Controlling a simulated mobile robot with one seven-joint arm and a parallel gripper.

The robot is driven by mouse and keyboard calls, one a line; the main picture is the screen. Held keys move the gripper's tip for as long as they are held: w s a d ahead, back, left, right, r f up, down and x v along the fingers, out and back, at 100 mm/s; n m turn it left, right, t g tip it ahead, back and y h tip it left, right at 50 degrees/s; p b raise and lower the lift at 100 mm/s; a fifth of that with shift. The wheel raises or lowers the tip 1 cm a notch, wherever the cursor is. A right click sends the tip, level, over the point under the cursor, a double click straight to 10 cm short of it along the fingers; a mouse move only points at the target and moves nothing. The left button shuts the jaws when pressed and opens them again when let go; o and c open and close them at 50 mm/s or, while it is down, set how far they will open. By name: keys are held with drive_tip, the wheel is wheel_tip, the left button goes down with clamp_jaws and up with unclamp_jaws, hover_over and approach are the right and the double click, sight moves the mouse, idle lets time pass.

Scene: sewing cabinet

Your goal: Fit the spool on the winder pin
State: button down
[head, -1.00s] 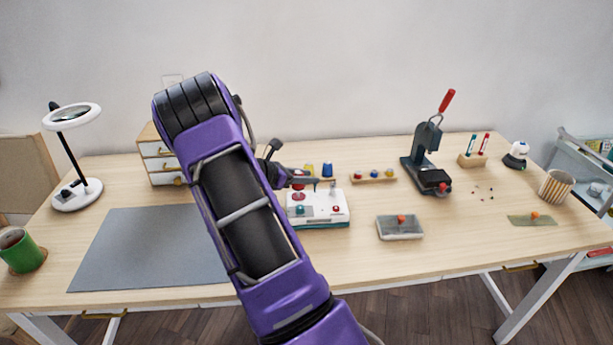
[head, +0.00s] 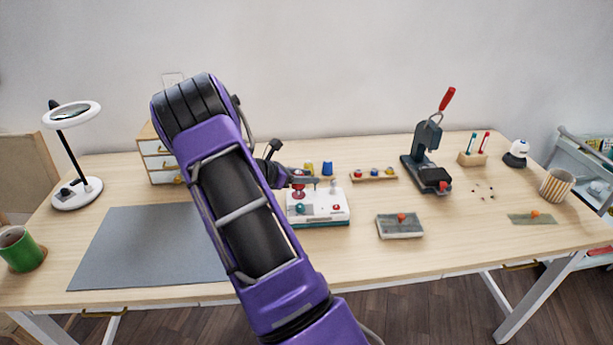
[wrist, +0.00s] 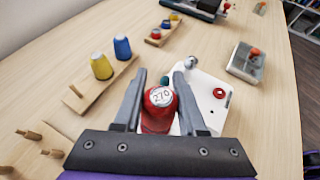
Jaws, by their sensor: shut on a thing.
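The red spool (wrist: 158,118), with a pale top marked 270, stands upright between the fingers of my gripper (wrist: 157,100) in the wrist view. The gripper is shut on it. In the head view the red spool (head: 298,190) shows at my gripper (head: 304,182), over the left part of the white winder (head: 320,208). The winder (wrist: 213,108) lies just beyond and right of the spool in the wrist view. A grey metal post (head: 332,186) stands on it, right of the spool. The spool's lower end and anything under it are hidden, so I cannot tell whether it touches a pin.
A wooden rack (wrist: 85,95) with yellow and blue spools stands left of my gripper in the wrist view. Behind the winder is a small rack (head: 373,177). A clear-lidded box (head: 400,228) and a press (head: 425,160) stand to the right. A grey mat (head: 140,250) lies left.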

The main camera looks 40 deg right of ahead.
drive_tip(key=shift+f+b, duration=0.85)
drive_tip(key=shift+f, duration=0.6)
idle(2.0)
drive_tip(key=shift+c, duration=2)
unclamp_jaws()
drive_tip(key=p+v, duration=0.2)
drive_tip(key=v, duration=1.5)
drive_tip(key=shift+a+r, duration=0.15)
drive_tip(key=shift+a, duration=0.1)
